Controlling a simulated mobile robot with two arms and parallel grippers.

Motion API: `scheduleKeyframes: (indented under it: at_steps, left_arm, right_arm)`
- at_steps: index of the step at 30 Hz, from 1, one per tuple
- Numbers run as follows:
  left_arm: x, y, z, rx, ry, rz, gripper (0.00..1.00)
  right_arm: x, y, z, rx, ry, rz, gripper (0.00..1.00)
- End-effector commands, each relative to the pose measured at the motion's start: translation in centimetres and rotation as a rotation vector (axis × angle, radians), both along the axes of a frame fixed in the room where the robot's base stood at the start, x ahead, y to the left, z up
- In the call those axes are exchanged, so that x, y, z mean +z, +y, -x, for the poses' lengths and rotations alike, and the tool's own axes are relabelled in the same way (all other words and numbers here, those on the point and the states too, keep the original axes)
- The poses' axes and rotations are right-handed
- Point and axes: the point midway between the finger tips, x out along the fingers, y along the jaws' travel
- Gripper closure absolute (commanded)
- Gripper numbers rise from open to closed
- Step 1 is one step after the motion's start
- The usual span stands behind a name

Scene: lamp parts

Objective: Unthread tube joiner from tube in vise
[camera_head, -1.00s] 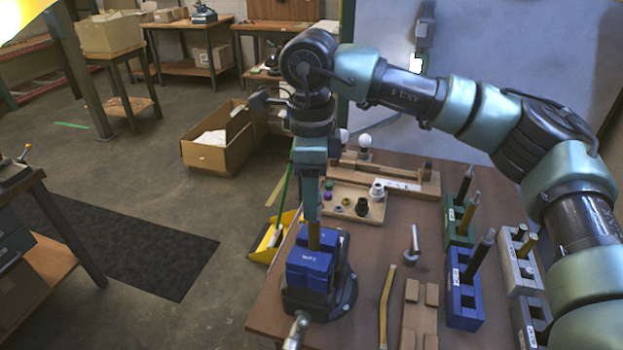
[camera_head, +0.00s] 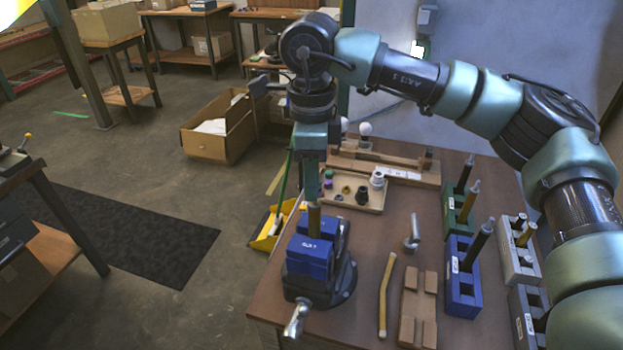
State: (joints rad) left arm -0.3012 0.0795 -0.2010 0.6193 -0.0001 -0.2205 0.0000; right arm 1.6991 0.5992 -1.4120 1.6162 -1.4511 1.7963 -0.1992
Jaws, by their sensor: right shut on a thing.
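The blue vise (camera_head: 308,258) stands at the left front of the workbench. A brass-coloured tube (camera_head: 314,222) stands upright in its jaws. My right gripper (camera_head: 313,196) points straight down over the vise, in line with the tube, and is shut around its upper end. The fingers cover what they hold, so I cannot make out the tube joiner or tell whether it still touches the tube. My left gripper is not in view.
A parts tray (camera_head: 373,200) with small fittings lies behind the vise. A blue block (camera_head: 463,285) and a green block (camera_head: 458,215) holding upright tubes stand at the right.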

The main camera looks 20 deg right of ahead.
Motion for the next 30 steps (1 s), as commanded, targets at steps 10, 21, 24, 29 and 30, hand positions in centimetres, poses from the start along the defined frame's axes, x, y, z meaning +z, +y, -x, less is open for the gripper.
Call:
scheduleKeyframes:
  at_steps: [10, 21, 24, 29, 30]
  left_arm:
    - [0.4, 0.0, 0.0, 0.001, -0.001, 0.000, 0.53]
    - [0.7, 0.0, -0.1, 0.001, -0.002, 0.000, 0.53]
    - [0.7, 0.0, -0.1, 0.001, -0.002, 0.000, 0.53]
    - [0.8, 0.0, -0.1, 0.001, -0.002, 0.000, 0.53]
    - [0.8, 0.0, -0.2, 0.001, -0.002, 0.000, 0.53]
  right_arm:
    - [0.8, 0.0, 0.0, 0.000, 0.000, -0.001, 1.00]
    - [1.3, 0.0, 0.0, 0.000, 0.000, -0.001, 1.00]
    - [1.3, 0.0, 0.0, 0.000, 0.000, -0.001, 1.00]
    - [1.4, 0.0, 0.0, 0.000, 0.000, -0.001, 1.00]
    - [1.6, 0.0, 0.0, 0.000, -0.001, -0.001, 1.00]
